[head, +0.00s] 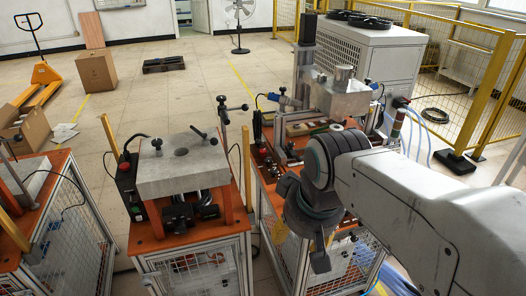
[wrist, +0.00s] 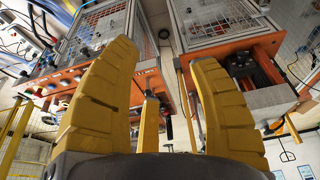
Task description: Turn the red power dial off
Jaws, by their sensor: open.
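I cannot make out the red power dial for certain in either view. In the head view, a black control box (head: 130,183) with a small red part on its top stands at the left side of the middle station. The right station's panel (head: 268,165) carries several small controls, too small to tell apart. In the head view my arm reaches over the front of the right station, and the fingers are mostly hidden.
The middle station's grey block (head: 180,163) stands on an orange top. A metal machine block (head: 338,97) sits on the right station. Yellow fencing (head: 490,90) lies to the right. A carton (head: 97,70) and pallet jack (head: 45,75) stand at left. Open floor lies behind the stations.

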